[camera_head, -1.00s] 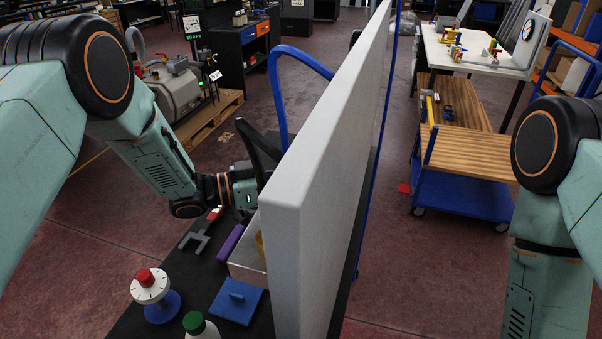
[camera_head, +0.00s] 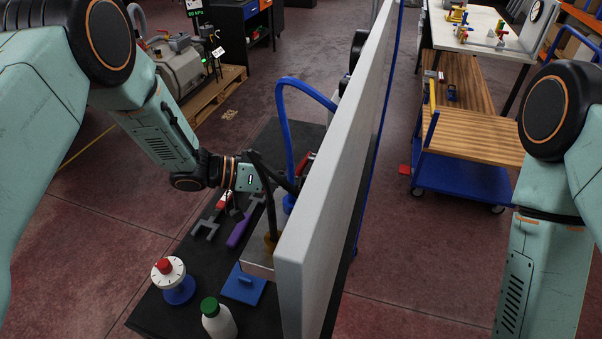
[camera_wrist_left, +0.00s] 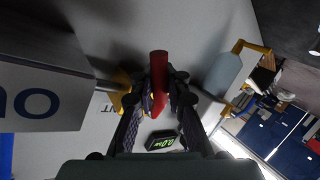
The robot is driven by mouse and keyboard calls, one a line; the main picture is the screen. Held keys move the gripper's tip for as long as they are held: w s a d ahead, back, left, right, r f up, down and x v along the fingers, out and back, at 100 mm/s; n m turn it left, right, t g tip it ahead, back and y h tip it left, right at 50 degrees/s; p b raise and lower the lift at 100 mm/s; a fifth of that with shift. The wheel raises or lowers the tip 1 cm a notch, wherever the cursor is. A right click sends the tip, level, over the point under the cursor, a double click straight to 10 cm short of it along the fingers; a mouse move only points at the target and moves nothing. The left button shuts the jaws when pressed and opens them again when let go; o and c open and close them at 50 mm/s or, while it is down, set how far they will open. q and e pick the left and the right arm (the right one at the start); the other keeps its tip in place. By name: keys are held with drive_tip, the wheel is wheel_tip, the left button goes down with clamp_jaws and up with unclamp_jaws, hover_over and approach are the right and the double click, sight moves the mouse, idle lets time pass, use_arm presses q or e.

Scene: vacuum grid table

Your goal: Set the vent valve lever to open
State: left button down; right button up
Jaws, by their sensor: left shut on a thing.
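The vent valve's red lever (camera_wrist_left: 158,66) stands between my left gripper's fingers (camera_wrist_left: 160,90) in the left wrist view. The gripper is shut on it. A yellow valve part (camera_wrist_left: 121,88) sits beside the lever on the pale panel, near partly hidden lettering. In the head view a bit of red lever (camera_head: 306,162) shows at my left gripper (camera_head: 292,184), close to the left face of the upright panel (camera_head: 318,205). The fingers hide part of the lever. My right arm hangs at the right edge and its gripper is out of frame.
A blue hose (camera_head: 281,110) arches beside the gripper. A green-lit display (camera_wrist_left: 162,142) is near the lever.

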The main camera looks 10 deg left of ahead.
use_arm(q)
drive_tip(key=shift+s+f, duration=0.1)
idle(0.3)
drive_tip(key=c, duration=1.8)
unclamp_jaws()
drive_tip(key=o, duration=0.4)
drive_tip(key=shift+a, duration=0.3)
drive_tip(key=shift+o, duration=0.2)
drive_tip(key=shift+d, duration=0.15)
drive_tip(key=v, duration=1.2)
drive_tip(key=shift+c, duration=0.2)
